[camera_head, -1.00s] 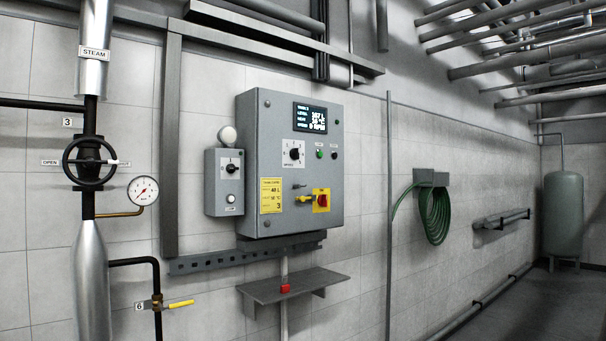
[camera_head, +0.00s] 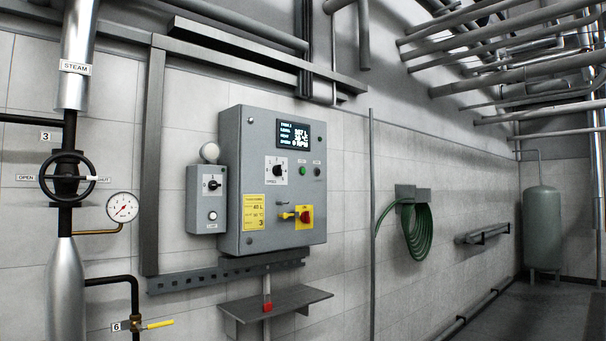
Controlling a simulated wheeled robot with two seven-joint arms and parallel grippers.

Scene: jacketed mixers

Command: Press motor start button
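A grey control panel (camera_head: 272,180) is mounted on the tiled wall at centre left. A small green button (camera_head: 302,171) sits on its face below the display (camera_head: 293,134), with a small black button (camera_head: 317,172) to its right. The labels above both buttons are too small to read. A rotary knob (camera_head: 277,170) is to their left. A red rotary switch on a yellow plate (camera_head: 304,216) is lower down, beside a yellow label (camera_head: 253,212). The display's last line seems to read 0 RPM. Neither of my grippers shows.
A smaller grey box (camera_head: 206,200) with a knob and white button adjoins the panel's left. A shelf (camera_head: 275,304) juts out below. A steam valve wheel (camera_head: 66,177) and pressure gauge (camera_head: 122,207) are at left. A green hose (camera_head: 417,228) hangs at right.

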